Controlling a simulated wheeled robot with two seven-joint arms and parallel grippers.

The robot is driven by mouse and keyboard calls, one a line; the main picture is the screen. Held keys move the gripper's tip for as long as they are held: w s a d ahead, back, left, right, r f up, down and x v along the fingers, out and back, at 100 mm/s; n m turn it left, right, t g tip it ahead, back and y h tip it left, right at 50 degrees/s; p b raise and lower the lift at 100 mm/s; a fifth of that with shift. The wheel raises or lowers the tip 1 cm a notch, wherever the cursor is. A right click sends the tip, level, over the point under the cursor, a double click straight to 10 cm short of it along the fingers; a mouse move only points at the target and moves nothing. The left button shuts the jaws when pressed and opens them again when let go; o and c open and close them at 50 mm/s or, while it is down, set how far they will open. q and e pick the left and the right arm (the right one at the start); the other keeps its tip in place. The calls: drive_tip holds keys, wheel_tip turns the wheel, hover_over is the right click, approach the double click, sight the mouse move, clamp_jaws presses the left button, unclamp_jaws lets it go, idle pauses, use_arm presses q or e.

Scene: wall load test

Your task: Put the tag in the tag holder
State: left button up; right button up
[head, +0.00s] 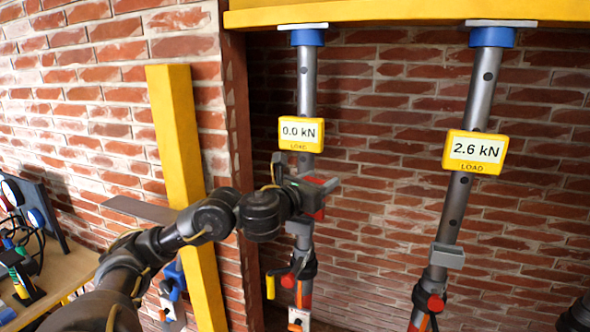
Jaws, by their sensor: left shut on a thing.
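My left gripper (325,184) is in front of the left steel prop (306,90), just below its display reading 0.0 kN. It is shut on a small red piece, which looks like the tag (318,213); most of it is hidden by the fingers. A grey tag holder (298,228) on the left prop is just below and left of the red piece, partly covered by my gripper. I cannot tell whether tag and holder touch. A similar grey holder (447,255) is on the right prop (485,85). My right gripper is not seen.
The right prop's display (475,152) reads 2.6 kN. Both props stand under a yellow beam (400,14) before a brick wall. A yellow post (180,120) stands behind my left arm. A bench (60,275) with tools is at the left. Space between the props is clear.

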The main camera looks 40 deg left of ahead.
use_arm(q)
drive_tip(key=a+n+y, duration=0.1)
drive_tip(key=a, duration=0.1)
drive_tip(key=a+n+y, duration=0.1)
drive_tip(key=y, duration=0.1)
drive_tip(key=a+n+y, duration=0.1)
drive_tip(key=a, duration=0.1)
drive_tip(key=shift+s+a+r+g+y, duration=0.3)
drive_tip(key=shift+g, duration=0.1)
drive_tip(key=shift+a+f, duration=0.15)
drive_tip(key=shift+a, duration=0.15)
drive_tip(key=shift+s+a, duration=0.1)
drive_tip(key=shift+w+a+f+b, duration=0.1)
drive_tip(key=shift+w+f+b, duration=0.15)
drive_tip(key=shift+f+b, duration=0.1)
drive_tip(key=shift+w+a+f+b, duration=0.25)
drive_tip(key=shift+w+f+b, duration=0.4)
drive_tip(key=shift+w+b, duration=0.1)
drive_tip(key=shift+w+a+f+b, duration=0.2)
drive_tip(key=shift+w+f+b, duration=0.4)
drive_tip(key=shift+w+b, duration=0.15)
drive_tip(key=shift+w+a+f+b, duration=0.25)
drive_tip(key=shift+w+f+b, duration=0.4)
drive_tip(key=shift+b, duration=0.15)
